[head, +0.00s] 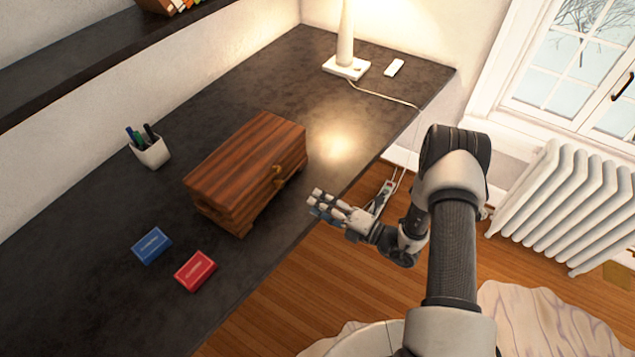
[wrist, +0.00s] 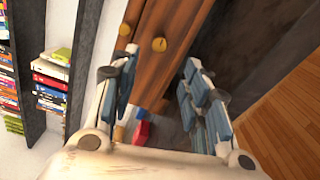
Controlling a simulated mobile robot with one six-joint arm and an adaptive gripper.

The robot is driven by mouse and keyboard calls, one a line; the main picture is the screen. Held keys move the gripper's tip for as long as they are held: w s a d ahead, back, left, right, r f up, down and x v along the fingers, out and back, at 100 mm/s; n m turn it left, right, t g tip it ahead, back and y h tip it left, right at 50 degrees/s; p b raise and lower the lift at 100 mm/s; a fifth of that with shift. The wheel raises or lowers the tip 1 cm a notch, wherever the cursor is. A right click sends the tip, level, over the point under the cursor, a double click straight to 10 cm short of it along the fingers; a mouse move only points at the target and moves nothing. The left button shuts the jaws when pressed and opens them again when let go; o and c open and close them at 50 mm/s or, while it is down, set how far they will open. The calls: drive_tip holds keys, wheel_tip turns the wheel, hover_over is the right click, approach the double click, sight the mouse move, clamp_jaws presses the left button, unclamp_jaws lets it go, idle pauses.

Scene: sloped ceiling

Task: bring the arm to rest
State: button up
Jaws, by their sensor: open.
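My gripper (head: 325,207) is open and empty beside the front edge of the dark desk, to the right of the wooden box in the head view. Its two blue-padded fingers stand apart in the wrist view (wrist: 160,95). My arm reaches in from the lower right, bent at the elbow. A gap shows between gripper and box.
A blue card box (head: 151,246) and a red card box (head: 195,271) lie on the desk (head: 90,240). A pen cup (head: 152,152) stands behind, a lamp (head: 346,65) at the far end. A white radiator (head: 565,205) is at right. Wooden floor (head: 290,292) lies beside the desk.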

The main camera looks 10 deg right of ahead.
drive_tip(key=s+a+r+n+g, duration=0.2)
drive_tip(key=s+r+n+g, duration=0.2)
drive_tip(key=r+n, duration=0.3)
drive_tip(key=s+a+r+n+g+h, duration=0.1)
drive_tip(key=s+a+r+n+g, duration=0.3)
drive_tip(key=r+n, duration=0.4)
drive_tip(key=s+a+r+n+g, duration=0.1)
drive_tip(key=s+r+n+g, duration=0.35)
drive_tip(key=r+n, duration=0.25)
drive_tip(key=s+d+r+n+t+h, duration=0.3)
drive_tip(key=s+d+n+h, duration=0.3)
drive_tip(key=n, duration=0.3)
drive_tip(key=s+d+r+n+t+h, duration=0.3)
drive_tip(key=s+d+r+n+h, duration=0.3)
drive_tip(key=n, duration=0.4)
drive_tip(key=shift+s+d+n+h, duration=0.3)
drive_tip(key=shift+s+d+h, duration=0.3)
drive_tip(key=shift+s+d, duration=0.55)
drive_tip(key=shift+c, duration=0.4)
